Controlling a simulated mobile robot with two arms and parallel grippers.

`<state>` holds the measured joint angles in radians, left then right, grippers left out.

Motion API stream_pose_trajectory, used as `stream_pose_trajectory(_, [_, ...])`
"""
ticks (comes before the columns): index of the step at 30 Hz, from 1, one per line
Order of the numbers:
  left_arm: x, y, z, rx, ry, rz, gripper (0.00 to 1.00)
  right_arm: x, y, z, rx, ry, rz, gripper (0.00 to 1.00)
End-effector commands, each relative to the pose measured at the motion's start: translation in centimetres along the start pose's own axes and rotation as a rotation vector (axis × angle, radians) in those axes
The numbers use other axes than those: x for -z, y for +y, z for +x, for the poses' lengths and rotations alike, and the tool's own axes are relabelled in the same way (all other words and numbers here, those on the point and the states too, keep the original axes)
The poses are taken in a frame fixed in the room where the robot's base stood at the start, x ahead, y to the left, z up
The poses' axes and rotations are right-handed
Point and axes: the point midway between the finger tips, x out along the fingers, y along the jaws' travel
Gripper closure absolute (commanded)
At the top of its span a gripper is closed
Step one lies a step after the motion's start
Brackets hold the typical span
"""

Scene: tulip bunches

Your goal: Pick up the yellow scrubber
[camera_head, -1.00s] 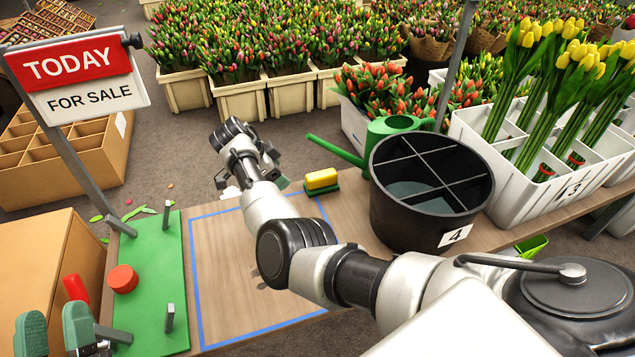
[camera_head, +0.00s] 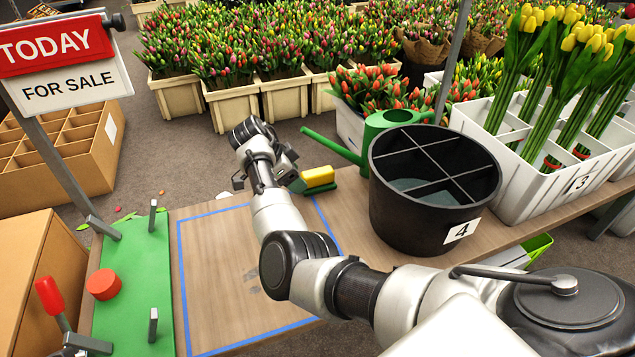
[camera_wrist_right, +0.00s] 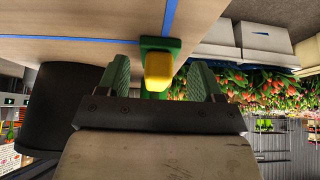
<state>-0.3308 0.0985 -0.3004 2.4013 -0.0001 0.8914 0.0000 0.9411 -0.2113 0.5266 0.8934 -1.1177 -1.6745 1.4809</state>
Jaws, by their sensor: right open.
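The yellow scrubber (camera_head: 318,177) sits on a green base near the table's far edge, beyond the blue-taped rectangle. My right gripper (camera_head: 290,180) is just left of it in the head view, and partly overlaps it. In the right wrist view the scrubber (camera_wrist_right: 158,68) shows between the two green fingertips of my right gripper (camera_wrist_right: 161,77), with a gap on each side. The gripper is open and empty. I cannot tell how far the fingertips are from the scrubber along the reach. My left gripper is not in view.
A black divided bucket (camera_head: 428,235) and a green watering can (camera_head: 385,125) stand right of the scrubber. A green board (camera_head: 130,275) with upright posts and a red disc (camera_head: 103,284) lies at left. The taped rectangle (camera_head: 225,270) is bare beneath my right arm.

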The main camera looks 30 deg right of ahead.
Motion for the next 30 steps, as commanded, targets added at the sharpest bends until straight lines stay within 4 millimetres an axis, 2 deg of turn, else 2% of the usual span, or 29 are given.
stream_pose_trajectory(5, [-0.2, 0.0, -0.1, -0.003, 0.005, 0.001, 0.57, 1.1, 0.0, 0.9, 0.0, 0.001, 0.002, 0.34])
stream_pose_trajectory(12, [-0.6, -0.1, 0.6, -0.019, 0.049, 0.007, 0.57, 4.5, 0.0, 3.2, 0.0, 0.001, 0.004, 0.34])
stream_pose_trajectory(16, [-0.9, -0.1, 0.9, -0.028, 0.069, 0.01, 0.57, 4.3, 0.0, 4.0, 0.001, 0.001, -0.001, 0.34])
stream_pose_trajectory(24, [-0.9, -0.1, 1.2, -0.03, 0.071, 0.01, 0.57, 4.4, 0.0, 4.0, 0.001, 0.001, -0.001, 0.34])
stream_pose_trajectory(26, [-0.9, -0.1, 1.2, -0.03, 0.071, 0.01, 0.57, 4.4, 0.0, 4.0, 0.001, 0.001, -0.001, 0.42])
stream_pose_trajectory(30, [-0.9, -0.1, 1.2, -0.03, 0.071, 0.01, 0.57, 4.4, 0.0, 4.0, 0.001, 0.001, -0.001, 0.63])
